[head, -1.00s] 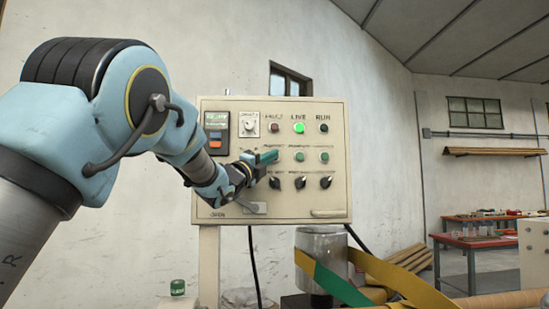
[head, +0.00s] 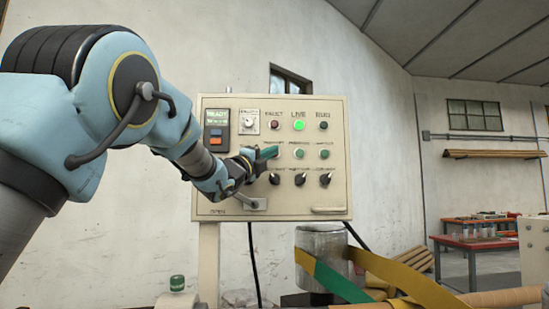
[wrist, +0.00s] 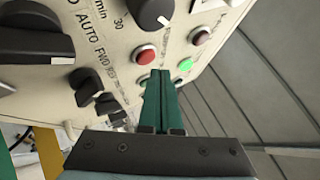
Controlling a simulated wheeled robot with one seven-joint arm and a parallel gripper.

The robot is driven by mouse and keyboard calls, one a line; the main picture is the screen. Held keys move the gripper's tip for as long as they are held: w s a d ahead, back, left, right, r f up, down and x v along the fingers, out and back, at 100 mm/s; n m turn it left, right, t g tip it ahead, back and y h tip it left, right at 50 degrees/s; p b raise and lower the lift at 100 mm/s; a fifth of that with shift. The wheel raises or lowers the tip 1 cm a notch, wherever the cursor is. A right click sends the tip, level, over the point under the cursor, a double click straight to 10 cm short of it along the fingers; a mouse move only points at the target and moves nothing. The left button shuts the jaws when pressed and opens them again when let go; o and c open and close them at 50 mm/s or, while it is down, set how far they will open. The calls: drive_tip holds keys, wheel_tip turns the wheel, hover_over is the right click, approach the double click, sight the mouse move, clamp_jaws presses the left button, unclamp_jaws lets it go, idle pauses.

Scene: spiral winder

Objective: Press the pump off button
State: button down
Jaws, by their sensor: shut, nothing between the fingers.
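The cream control panel (head: 225,185) stands ahead of me, carrying rows of lamps, buttons and knobs. In the wrist view, a red push button (wrist: 145,54) sits just left of and above my fingertips, in the row below the lamps. Its label is not readable, so I cannot tell if it is pump off. In the head view my gripper covers it. My gripper (head: 273,152) is shut and empty, its green fingers pointing at the panel face. In the wrist view the fingertips (wrist: 160,77) lie beside a partly hidden green button (wrist: 145,83). I cannot tell whether they touch the panel.
A lit green lamp (head: 299,125) and a dark red lamp (head: 274,125) sit above the button row. Several black selector knobs (head: 299,180) sit below it. A metal cylinder (head: 322,245) with green and yellow bands stands below the panel's right side.

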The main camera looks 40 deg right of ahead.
drive_tip(key=shift+s+a+b, duration=0.8)
drive_tip(key=shift+s+b, duration=0.2)
drive_tip(key=shift+b, duration=0.25)
drive_tip(key=shift+s+a+b, duration=0.75)
drive_tip(key=shift+s+b, duration=0.2)
drive_tip(key=shift+b, duration=0.25)
